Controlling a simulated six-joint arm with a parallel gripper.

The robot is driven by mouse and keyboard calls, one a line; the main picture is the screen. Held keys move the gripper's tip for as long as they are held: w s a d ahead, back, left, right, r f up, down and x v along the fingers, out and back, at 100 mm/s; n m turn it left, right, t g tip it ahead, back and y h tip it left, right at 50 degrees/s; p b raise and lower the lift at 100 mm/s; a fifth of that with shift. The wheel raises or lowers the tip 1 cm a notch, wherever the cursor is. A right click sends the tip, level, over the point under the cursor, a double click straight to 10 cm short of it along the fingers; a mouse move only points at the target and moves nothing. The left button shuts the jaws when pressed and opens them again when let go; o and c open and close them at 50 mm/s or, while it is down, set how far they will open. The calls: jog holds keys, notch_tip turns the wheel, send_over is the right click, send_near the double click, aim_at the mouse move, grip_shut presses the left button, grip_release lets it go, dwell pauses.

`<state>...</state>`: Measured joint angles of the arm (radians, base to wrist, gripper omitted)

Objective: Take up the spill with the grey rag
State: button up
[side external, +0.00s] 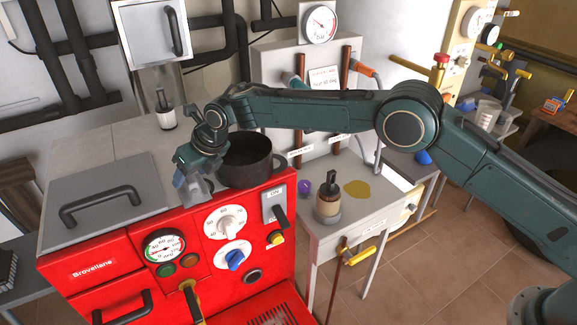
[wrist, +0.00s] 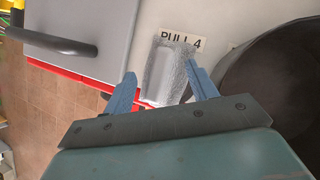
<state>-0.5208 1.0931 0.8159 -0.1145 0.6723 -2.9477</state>
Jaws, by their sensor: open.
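The spill (side external: 357,189) is a flat yellow-brown patch on the small white side table (side external: 375,212), right of the red boiler. The grey rag (wrist: 168,72) lies on the pale boiler top beside a label reading "PULL 4" in the wrist view. My gripper (wrist: 160,74) is open, with its two blue fingers on either side of the rag. I cannot tell whether they touch it. In the side external view my gripper (side external: 190,193) is low over the boiler's front edge, left of the dark pot, and the rag is hard to make out there.
The dark pot (side external: 246,160) stands close right of my gripper, also in the wrist view (wrist: 285,85). A lid with a dark handle (side external: 100,203) is to the left. A purple ball (side external: 305,187) and a dark-topped jar (side external: 328,198) stand left of the spill.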

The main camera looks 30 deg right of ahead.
aim_at(193, 175)
grip_shut()
dwell(0.3)
dwell(0.3)
notch_tip(193, 175, up, 10)
dwell(0.6)
dwell(0.4)
jog(key=c, duration=1.1)
grip_release()
jog(key=shift+c, duration=0.7)
